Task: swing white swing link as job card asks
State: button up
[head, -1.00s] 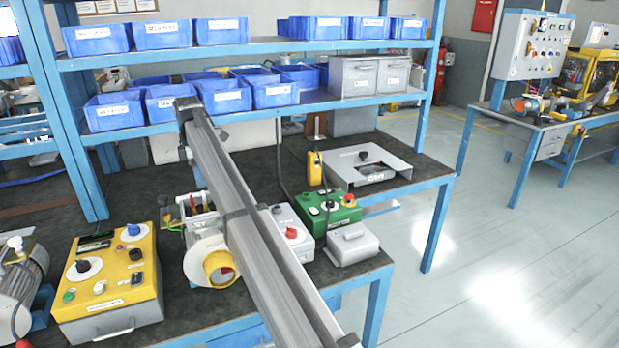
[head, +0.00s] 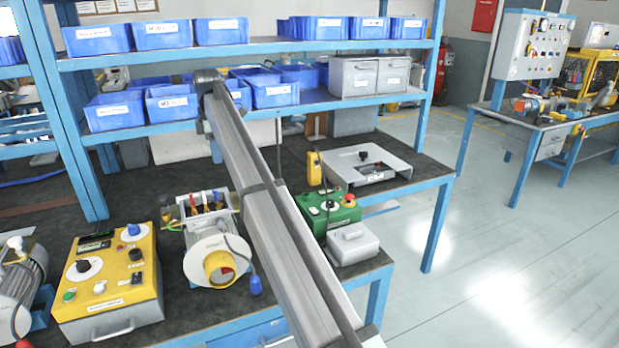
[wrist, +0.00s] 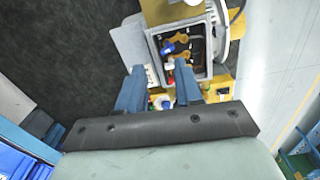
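The motor-blower (head: 210,245) has an open terminal box (head: 205,203) on top, with red, yellow and blue parts. In the wrist view the open box (wrist: 210,62) shows brass-coloured links (wrist: 181,33), a blue part (wrist: 168,47) and a red part (wrist: 170,66). In the head view my arm hides the gripper. No readable job card shows.
A yellow control box (head: 110,280) stands left of the blower. A green control box (head: 330,210) and a grey box (head: 352,243) stand right. A grey stand (head: 365,165) lies farther back. Shelves with blue bins (head: 275,92) rise behind the bench.

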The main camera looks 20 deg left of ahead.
jog(key=w+d+f+m, duration=0.1)
jog(key=w+d+f, duration=0.3)
jog(key=w+d, duration=0.2)
jog(key=w+d+f+m, duration=0.1)
jog(key=w+d+f, duration=0.3)
jog(key=d, duration=0.5)
jog(key=w+d+f+m+t, duration=0.1)
jog(key=w+d+f+m, duration=0.1)
jog(key=w+d+f, duration=0.3)
jog(key=shift+w+d+y, duration=0.4)
jog(key=shift+w+d, duration=0.85)
jog(key=shift+w, duration=0.05)
